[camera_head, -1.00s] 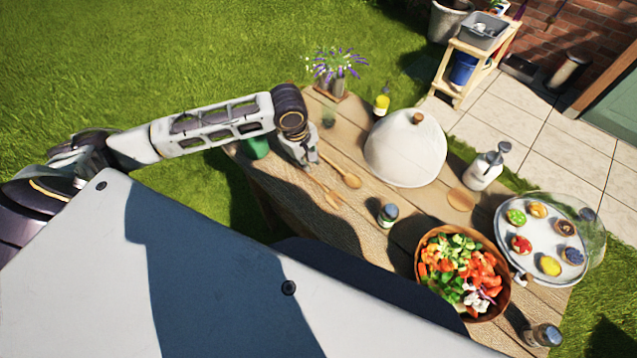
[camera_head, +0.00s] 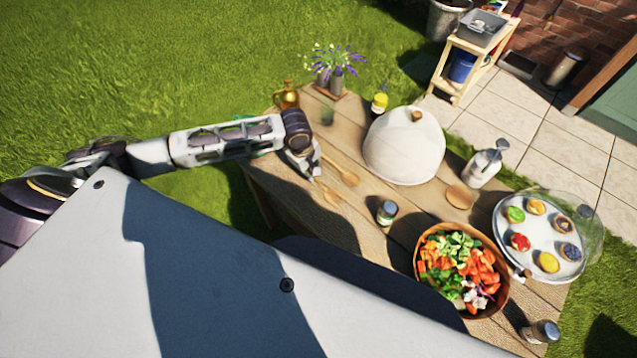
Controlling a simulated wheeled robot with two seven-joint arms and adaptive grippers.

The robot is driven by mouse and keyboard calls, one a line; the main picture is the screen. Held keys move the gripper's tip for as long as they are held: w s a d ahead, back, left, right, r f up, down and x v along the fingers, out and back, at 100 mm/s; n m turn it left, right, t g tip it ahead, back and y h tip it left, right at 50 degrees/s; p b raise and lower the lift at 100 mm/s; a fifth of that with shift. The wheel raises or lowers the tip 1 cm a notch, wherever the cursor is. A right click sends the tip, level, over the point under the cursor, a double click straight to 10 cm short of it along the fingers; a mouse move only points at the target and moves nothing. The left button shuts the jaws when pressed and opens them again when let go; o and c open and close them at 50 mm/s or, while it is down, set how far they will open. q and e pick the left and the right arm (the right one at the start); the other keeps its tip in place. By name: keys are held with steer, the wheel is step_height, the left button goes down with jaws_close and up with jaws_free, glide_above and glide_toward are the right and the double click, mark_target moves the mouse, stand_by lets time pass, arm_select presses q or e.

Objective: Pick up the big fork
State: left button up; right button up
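The big fork (camera_head: 331,197) appears to be the light wooden utensil on the table, with its head toward the lower right. A wooden spoon (camera_head: 348,178) lies beside it, just above and to the right. My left gripper (camera_head: 314,177) points down at the fork's handle end and covers part of it. The fingers are small and partly hidden by the wrist, so I cannot tell whether they are open or touch the handle. My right gripper is not in view.
The wooden table (camera_head: 400,215) also holds a white dome cover (camera_head: 404,150), a small jar (camera_head: 387,213), a salad bowl (camera_head: 418,281) and a tray of tarts (camera_head: 545,218). A brass pot (camera_head: 287,97) and a flower pot (camera_head: 336,84) stand at the far left end.

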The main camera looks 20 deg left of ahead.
arm_select(q)
steer(key=shift+w+f, duration=0.1)
steer(key=shift+f, duration=0.2)
steer(key=shift+w+d+f, duration=0.1)
steer(key=shift+w+f, duration=0.1)
steer(key=shift+f, duration=0.6)
steer(key=shift+w+d+f, duration=0.1)
steer(key=shift+w+f, duration=0.1)
steer(key=shift+f, duration=0.6)
steer(key=shift+w+d+f, duration=0.1)
steer(key=shift+w+f, duration=0.1)
steer(key=shift+f, duration=0.6)
steer(key=shift+c, duration=0.5)
jaws_close()
